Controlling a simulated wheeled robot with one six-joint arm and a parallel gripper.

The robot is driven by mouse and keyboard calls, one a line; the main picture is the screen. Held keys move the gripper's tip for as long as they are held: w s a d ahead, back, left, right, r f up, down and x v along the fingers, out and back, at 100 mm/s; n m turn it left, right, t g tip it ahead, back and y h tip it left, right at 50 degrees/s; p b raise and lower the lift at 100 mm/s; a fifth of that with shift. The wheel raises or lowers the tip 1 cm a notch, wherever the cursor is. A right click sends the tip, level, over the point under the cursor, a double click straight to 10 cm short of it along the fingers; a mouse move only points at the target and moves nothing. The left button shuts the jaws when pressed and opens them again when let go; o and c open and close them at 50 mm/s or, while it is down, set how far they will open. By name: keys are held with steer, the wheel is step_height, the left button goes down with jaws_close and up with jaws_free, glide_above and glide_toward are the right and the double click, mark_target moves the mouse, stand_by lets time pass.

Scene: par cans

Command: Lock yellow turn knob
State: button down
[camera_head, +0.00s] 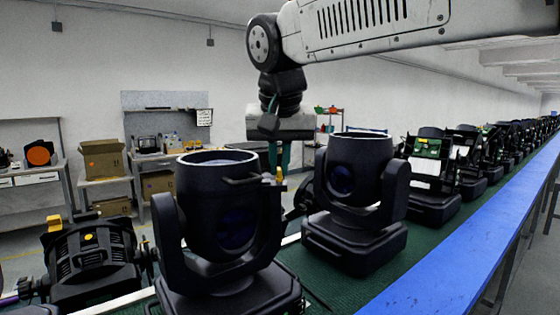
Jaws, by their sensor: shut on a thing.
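The yellow turn knob (280,174) is a small yellow spot at the upper right side of the nearest black par can (215,215). My gripper (279,166) points down over that spot, its teal fingers closed around it. The fingers hide most of the knob, and its turn position is too small to tell. The can stands upright in its black yoke, open rim facing up.
A second upright black can (352,172) stands close to the right of my gripper. A black fixture (92,262) with a yellow part lies at left. More fixtures line the green belt (312,275), edged by a blue rail (440,262). Shelves and cardboard boxes (103,160) stand behind.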

steer(key=shift+n, duration=0.3)
steer(key=n, duration=0.1)
steer(key=n+y, duration=0.1)
steer(key=n, duration=0.1)
steer(key=shift+w+d+n+y, duration=0.1)
steer(key=shift+d+n+y, duration=0.15)
steer(key=shift+n+y, duration=0.15)
steer(key=n, duration=0.2)
steer(key=n+g+y, duration=0.1)
steer(key=n, duration=0.1)
steer(key=shift+w+d+n+y, duration=0.1)
steer(key=shift+n+y, duration=0.2)
steer(key=n, duration=0.2)
steer(key=n+g, duration=0.1)
steer(key=n, duration=0.1)
steer(key=shift+w+d+g+y, duration=0.1)
steer(key=shift+w+g+y, duration=0.1)
steer(key=shift+g+y, duration=0.15)
steer(key=n, duration=0.2)
steer(key=n+g, duration=0.1)
steer(key=n, duration=0.1)
steer(key=shift+w+r+n+g+y, duration=0.1)
steer(key=shift+n+g+y, duration=0.15)
steer(key=shift+n, duration=0.05)
steer(key=c, duration=1.5)
jaws_free()
steer(key=shift+c, duration=0.2)
